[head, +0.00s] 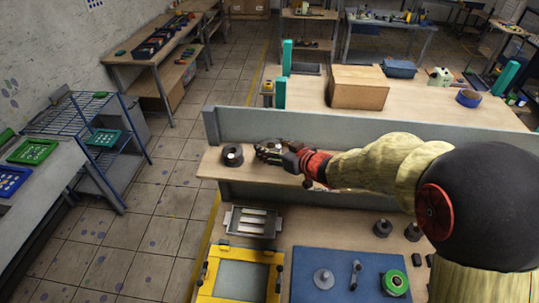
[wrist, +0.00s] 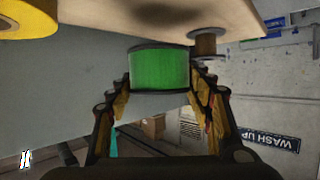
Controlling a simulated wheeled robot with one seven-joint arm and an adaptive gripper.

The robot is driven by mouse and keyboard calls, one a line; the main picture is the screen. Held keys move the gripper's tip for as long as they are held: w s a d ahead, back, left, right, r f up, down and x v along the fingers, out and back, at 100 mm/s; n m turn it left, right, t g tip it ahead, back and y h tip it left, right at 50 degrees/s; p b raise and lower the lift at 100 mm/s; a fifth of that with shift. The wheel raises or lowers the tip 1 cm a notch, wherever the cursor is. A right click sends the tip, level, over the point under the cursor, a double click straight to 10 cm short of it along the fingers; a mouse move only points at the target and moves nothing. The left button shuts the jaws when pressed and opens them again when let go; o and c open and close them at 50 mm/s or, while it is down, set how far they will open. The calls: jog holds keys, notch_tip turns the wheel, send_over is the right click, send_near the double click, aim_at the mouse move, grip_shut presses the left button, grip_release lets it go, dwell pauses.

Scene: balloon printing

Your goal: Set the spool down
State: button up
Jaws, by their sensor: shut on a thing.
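My gripper (head: 265,152) is over the raised wooden shelf (head: 220,168) in the head view. In the wrist view my gripper (wrist: 160,95) has its two fingers on either side of a green spool (wrist: 160,68) with dark rims and is shut on it. The wrist picture is upside down. The spool's end lies close to the shelf (wrist: 110,12); I cannot tell whether it touches. In the head view the fingers largely hide the held spool. A dark spool (head: 232,155) stands on the shelf just left of my gripper.
The wrist view also shows a yellow spool (wrist: 25,17) and a small brown spool (wrist: 206,43) by the shelf. Below it, the bench holds a yellow frame (head: 240,277), a blue mat (head: 335,287), a grey tray (head: 253,222) and another green spool (head: 396,282). A grey panel (head: 300,122) backs the shelf.

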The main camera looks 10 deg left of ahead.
jog(key=shift+w+a+f, duration=0.3)
jog(key=shift+f, duration=0.15)
jog(key=shift+w+a+f, duration=0.1)
jog(key=shift+w+f, duration=0.05)
jog(key=shift+f, duration=1.55)
jog(key=shift+f, duration=0.2)
jog(key=o, duration=1.1)
jog(key=shift+r, duration=0.1)
jog(key=shift+r, duration=0.15)
jog(key=v, duration=1.2)
